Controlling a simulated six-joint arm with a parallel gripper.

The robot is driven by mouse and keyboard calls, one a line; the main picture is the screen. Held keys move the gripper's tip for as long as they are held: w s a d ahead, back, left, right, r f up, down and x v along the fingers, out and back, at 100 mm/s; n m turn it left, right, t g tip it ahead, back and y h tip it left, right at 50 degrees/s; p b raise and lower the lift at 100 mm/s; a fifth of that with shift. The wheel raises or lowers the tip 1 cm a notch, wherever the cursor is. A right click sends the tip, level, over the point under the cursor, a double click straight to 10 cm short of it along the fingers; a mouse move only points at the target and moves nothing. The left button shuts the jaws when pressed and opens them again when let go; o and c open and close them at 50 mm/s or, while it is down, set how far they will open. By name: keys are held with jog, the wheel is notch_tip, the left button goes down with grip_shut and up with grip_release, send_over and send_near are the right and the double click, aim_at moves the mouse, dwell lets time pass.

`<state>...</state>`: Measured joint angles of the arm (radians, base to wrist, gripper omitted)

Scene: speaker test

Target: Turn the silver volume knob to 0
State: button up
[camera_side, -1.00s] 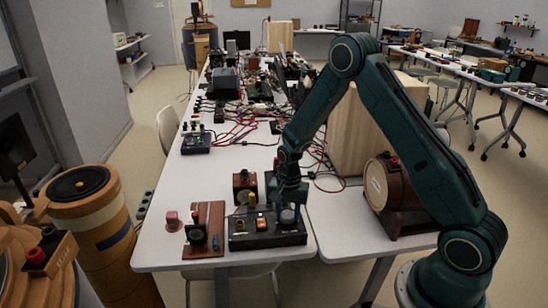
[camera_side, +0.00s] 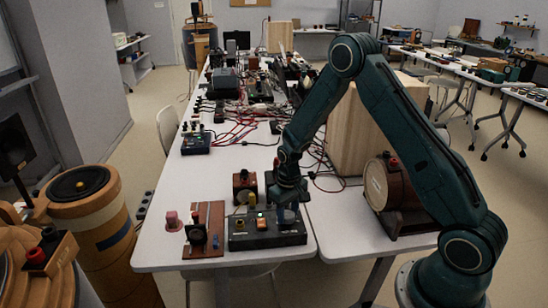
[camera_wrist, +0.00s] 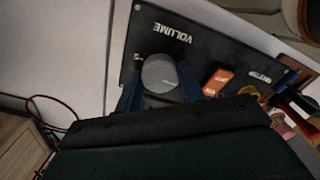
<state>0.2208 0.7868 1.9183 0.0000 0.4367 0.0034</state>
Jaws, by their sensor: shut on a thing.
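The silver volume knob (camera_wrist: 159,72) is a round grey cap on the black control box (camera_wrist: 150,40), near the white word VOLUME. My gripper (camera_wrist: 159,88) has one dark blue finger on each side of the knob, shut on it. The knob's pointer mark cannot be made out, and most digits of the scale are hidden. In the side view the black control box (camera_side: 250,239) lies near the front edge of the table. My gripper (camera_side: 287,203) points down over its right part and largely hides the knob.
An orange switch (camera_wrist: 219,80) sits beside the knob on the same box. A brown wooden board (camera_side: 204,240) with a black part stands to the left. A wooden drum-like device (camera_side: 388,185) stands at right. Red and black wires lie behind.

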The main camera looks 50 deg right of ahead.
aim_at(288, 214)
jog(key=shift+n, duration=1.3)
jog(key=o, duration=1)
jog(key=shift+c, duration=0.2)
jog(key=shift+r, duration=0.15)
notch_tip(288, 214, up, 14)
jog(key=shift+f, duration=0.2)
